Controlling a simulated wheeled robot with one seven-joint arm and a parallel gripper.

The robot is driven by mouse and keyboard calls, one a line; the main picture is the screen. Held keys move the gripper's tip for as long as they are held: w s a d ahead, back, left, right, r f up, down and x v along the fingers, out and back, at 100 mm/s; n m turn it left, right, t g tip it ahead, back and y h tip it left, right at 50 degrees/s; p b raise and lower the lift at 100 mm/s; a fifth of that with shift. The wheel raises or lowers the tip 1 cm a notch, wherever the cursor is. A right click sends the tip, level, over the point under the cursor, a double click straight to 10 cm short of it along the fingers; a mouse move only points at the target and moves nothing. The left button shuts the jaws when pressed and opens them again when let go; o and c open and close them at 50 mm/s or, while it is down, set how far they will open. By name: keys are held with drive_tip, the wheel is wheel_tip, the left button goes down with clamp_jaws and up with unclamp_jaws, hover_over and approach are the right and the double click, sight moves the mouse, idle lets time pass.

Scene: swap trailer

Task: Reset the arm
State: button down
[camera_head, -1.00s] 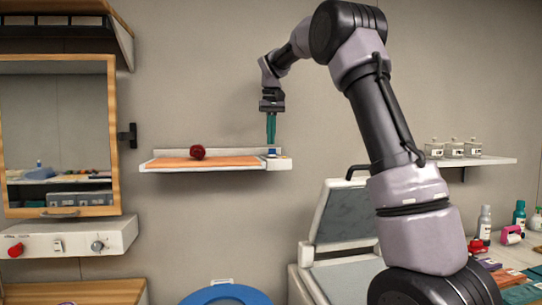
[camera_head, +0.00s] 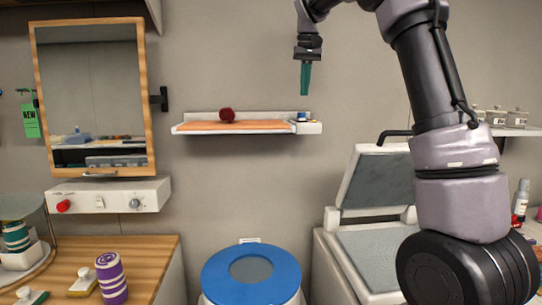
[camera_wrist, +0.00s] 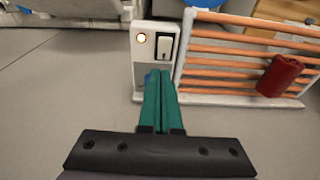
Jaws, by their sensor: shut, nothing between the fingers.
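My gripper (camera_head: 305,78) hangs in front of the wall, fingers pointing down, above the right end of the wall shelf. Its green fingers are together with nothing between them. In the wrist view the gripper (camera_wrist: 162,75) shows its fingers closed side by side, over the shelf's white end panel with a switch and a round light. My arm (camera_head: 445,75) rises at the right of the head view and bends over at the top.
The wall shelf (camera_head: 185,128) has an orange slatted surface with a dark red roll (camera_head: 227,115) on it. A mirror cabinet (camera_head: 148,60) hangs at left. A blue-lidded bin (camera_head: 222,270) and an open-lidded white chest (camera_head: 338,245) stand below. The wall around the gripper is clear.

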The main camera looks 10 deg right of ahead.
drive_tip(key=s+d+m+t+y, duration=0.1)
drive_tip(key=s+d, duration=0.1)
drive_tip(key=s, duration=0.7)
drive_tip(key=s+d+m+t+y, duration=0.1)
drive_tip(key=s+d, duration=0.1)
drive_tip(key=s, duration=0.7)
drive_tip(key=s+f+m+t, duration=0.2)
drive_tip(key=s+f+t, duration=0.1)
drive_tip(key=s+f, duration=0.8)
drive_tip(key=s, duration=0.4)
drive_tip(key=shift+d, duration=0.2)
